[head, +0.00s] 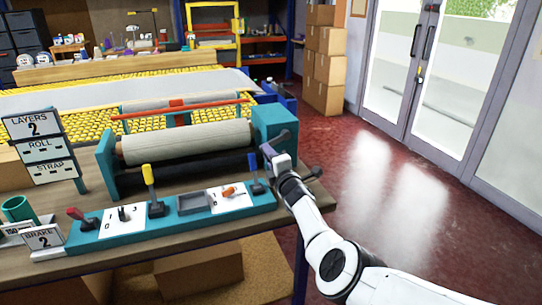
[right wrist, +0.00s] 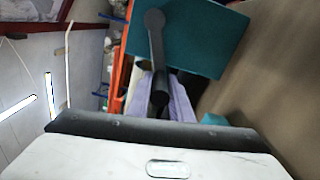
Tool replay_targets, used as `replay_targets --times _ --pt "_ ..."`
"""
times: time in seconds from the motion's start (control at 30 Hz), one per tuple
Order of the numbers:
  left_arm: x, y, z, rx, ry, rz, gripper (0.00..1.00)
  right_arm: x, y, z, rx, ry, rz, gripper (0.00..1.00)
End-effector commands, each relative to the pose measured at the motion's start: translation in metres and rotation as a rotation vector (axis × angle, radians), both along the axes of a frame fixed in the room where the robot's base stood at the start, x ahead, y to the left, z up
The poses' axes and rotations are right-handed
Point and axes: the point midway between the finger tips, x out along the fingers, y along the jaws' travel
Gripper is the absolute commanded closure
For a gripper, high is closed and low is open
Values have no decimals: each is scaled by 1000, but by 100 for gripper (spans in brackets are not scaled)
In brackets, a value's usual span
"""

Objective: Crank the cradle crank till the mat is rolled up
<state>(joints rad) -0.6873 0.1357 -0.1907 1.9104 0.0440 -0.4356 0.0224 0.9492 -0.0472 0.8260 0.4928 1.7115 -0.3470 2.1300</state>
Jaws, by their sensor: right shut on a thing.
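The teal cradle (head: 107,165) stands on the workbench and bears a thick beige rolled mat (head: 190,142). Its teal end housing (head: 272,120) is at the right end. The dark crank (head: 283,137) is on that housing, partly hidden by my right gripper (head: 276,158). In the right wrist view, the crank arm (right wrist: 156,48) runs down from its round hub against the teal housing. My right gripper (right wrist: 162,98) is shut on the crank's dark handle, with a pale purple finger on each side. My left gripper is not in view.
A teal control panel (head: 172,221) with several coloured levers lies along the bench's front. A sign (head: 38,145) reads LAYERS 2, ROLL, STRAP; another (head: 42,239) reads BRAKE 2. A red bar (head: 180,110) crosses behind the roll. Red floor (head: 375,165) is open at the right.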

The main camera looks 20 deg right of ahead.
Motion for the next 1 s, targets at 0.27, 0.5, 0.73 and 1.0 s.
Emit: replay_targets --times 0.27,0.5,0.73,1.0 --pt "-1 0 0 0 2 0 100 1 1 5 -7 -8 4 62" --pt "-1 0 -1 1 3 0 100 1 0 3 -6 -4 2 62" --pt "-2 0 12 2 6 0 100 -8 0 5 -7 -1 -1 62" --pt "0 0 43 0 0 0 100 -41 3 3 -10 -1 0 62"
